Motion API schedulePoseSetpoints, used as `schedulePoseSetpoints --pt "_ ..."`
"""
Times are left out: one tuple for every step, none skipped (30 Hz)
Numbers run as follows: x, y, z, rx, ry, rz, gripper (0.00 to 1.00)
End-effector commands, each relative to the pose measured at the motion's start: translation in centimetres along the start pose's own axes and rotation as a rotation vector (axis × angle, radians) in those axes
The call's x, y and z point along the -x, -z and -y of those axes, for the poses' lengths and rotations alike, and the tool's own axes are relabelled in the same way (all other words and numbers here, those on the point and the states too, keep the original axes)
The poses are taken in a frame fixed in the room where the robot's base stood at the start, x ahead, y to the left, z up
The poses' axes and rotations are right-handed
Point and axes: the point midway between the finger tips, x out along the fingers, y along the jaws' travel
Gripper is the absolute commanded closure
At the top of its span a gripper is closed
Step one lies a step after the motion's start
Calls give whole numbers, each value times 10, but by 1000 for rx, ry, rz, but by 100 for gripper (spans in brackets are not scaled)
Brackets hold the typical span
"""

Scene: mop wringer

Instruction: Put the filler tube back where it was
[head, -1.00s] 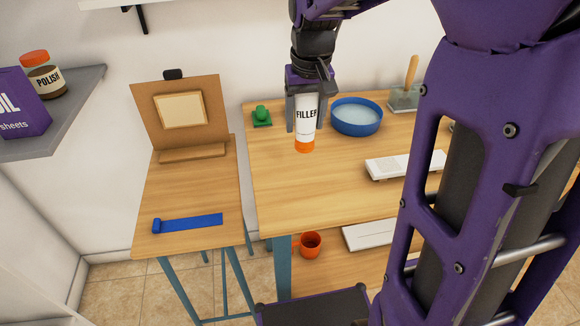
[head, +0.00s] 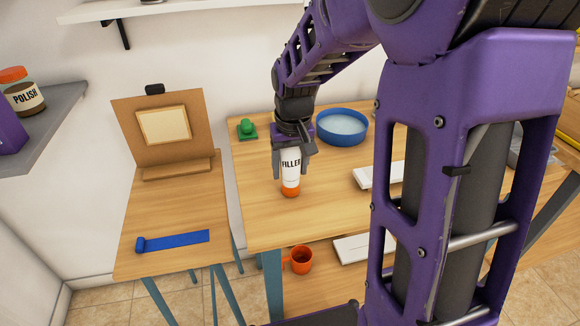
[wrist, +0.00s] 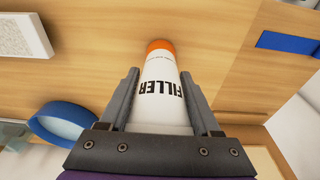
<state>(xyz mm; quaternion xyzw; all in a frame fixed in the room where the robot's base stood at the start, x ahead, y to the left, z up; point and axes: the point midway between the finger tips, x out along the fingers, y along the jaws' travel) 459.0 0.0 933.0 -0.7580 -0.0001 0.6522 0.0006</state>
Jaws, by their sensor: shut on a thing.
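The filler tube (head: 291,169) is white with black lettering and an orange cap at its lower end. My gripper (head: 292,160) is shut on it and holds it upright, cap down, over the left part of the wooden table (head: 262,209). I cannot tell whether the cap touches the tabletop. In the wrist view the tube (wrist: 160,85) sits between both fingers of my gripper (wrist: 161,100), with the orange cap pointing away.
A blue basin (head: 341,127) and a green object (head: 247,129) stand behind the tube. A white block (head: 379,175) lies to its right. A side table at left holds a blue strip (head: 175,241) and a framed board (head: 162,126). An orange mug (head: 299,260) is below.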

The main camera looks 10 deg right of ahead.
Motion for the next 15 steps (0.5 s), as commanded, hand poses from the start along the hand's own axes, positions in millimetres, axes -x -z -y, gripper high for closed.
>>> schedulePoseSetpoints --pt "-1 0 0 0 0 -1 89" --pt "-2 0 0 0 0 -1 89" --pt "-3 0 0 0 0 -1 89" --pt "-4 0 0 0 0 -1 89" --pt "-4 0 0 1 0 0 32" --pt "-3 0 0 0 0 0 25" --pt "-3 0 0 1 0 0 20" --pt "-3 0 0 1 0 0 14" --pt "-3 0 0 1 0 0 7" --pt "-3 0 0 1 0 0 6" --pt "-3 0 0 1 0 0 6" --pt "-3 0 0 1 0 0 6" --pt "-3 0 0 1 0 0 6" --pt "-3 0 0 1 0 0 6" --pt "-3 0 0 0 0 0 6"
